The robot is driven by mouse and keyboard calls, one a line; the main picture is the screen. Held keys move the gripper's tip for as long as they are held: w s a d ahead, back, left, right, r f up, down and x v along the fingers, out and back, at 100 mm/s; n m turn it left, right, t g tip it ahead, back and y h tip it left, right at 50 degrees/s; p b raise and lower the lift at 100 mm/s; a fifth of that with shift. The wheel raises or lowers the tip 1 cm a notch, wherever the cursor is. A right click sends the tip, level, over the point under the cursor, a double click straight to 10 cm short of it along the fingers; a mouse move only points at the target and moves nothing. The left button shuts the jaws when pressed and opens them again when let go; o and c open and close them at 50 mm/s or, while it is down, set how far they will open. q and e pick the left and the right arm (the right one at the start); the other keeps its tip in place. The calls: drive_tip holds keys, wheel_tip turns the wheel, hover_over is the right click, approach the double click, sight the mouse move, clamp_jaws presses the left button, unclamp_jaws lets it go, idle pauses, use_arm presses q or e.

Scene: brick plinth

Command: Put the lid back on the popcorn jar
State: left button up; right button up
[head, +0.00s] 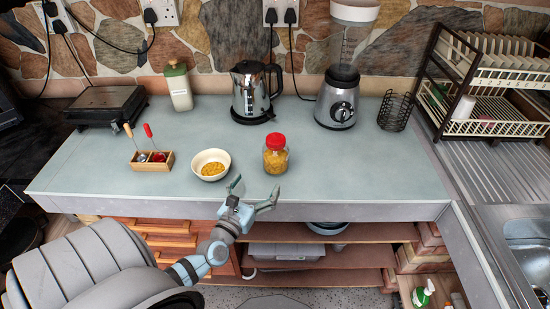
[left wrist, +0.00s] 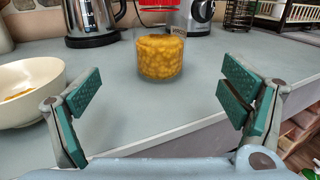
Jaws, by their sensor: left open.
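The popcorn jar (head: 275,159) stands upright on the counter, clear with yellow kernels inside. A red lid (head: 275,141) shows at its top in the head view; I cannot tell whether it is screwed tight. In the left wrist view the jar's lower part (left wrist: 160,57) is straight ahead, and its top is cut off by the frame. My left gripper (head: 255,195) is open and empty at the counter's front edge, just in front of the jar. Its green-padded fingers (left wrist: 160,100) are spread wide, apart from the jar. My right gripper is not in view.
A white bowl (head: 202,174) with kernels sits just left of the jar. A wooden caddy (head: 151,165) stands farther left. A kettle (head: 252,105) and a blender (head: 337,112) stand behind. The counter (head: 370,178) is clear to the jar's right.

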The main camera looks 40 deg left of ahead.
sight(270, 164)
use_arm(q)
drive_tip(key=x, duration=0.8)
drive_tip(key=shift+f, duration=0.1)
drive_tip(key=shift+w, duration=0.15)
drive_tip(key=b+x, duration=0.2)
drive_tip(key=x, duration=0.3)
drive_tip(key=shift+w+a+f, duration=0.1)
drive_tip(key=shift+w+f, duration=0.05)
drive_tip(key=shift+c, duration=1.1)
drive_tip(key=c, duration=1.6)
